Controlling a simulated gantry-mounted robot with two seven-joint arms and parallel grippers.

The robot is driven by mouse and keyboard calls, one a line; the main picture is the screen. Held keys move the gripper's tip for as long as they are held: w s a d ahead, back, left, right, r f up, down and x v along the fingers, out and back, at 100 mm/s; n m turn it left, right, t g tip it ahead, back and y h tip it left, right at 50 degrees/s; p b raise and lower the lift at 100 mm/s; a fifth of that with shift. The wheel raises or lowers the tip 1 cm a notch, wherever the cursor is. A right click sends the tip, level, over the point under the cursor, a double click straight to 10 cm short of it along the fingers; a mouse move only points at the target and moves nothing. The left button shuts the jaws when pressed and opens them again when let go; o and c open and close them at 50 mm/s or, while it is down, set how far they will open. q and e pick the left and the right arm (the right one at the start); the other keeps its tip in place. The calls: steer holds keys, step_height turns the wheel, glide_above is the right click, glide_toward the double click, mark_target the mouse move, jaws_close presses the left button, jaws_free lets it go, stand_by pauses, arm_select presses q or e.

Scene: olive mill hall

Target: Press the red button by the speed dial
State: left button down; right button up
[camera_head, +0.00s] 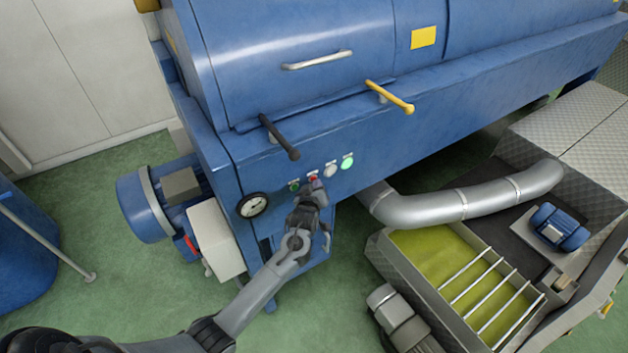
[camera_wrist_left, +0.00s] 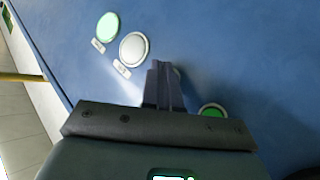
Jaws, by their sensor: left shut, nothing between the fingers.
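The red button (camera_head: 313,177) is on the front panel of the blue machine, in a row with other round buttons. It shows only as a small red patch just above my fingertips in the head view. In the left wrist view the shut fingers (camera_wrist_left: 162,85) point at the blue panel and hide the red button. I cannot tell whether they touch it. My right gripper is not in view.
A green button (camera_head: 294,187) sits left of the red one; a white button (camera_head: 330,170) and a lit green one (camera_head: 347,161) sit right. A black lever (camera_head: 279,137) and a yellow lever (camera_head: 390,97) stick out above. A silver pipe (camera_head: 460,207) lies right.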

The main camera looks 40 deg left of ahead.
arm_select(q)
steer(key=shift+a, duration=0.1)
stand_by(0.3)
steer(key=shift+d+r, duration=0.1)
steer(key=shift+d, duration=0.1)
steer(key=shift+s+d+p, duration=0.2)
steer(key=shift+d+p, duration=0.3)
steer(key=shift+d, duration=0.05)
steer(key=d+p, duration=0.1)
steer(key=d, duration=0.1)
steer(key=s+d+p, duration=0.1)
steer(key=d, duration=0.1)
steer(key=shift+s+d, duration=0.15)
steer(key=shift+d, duration=0.25)
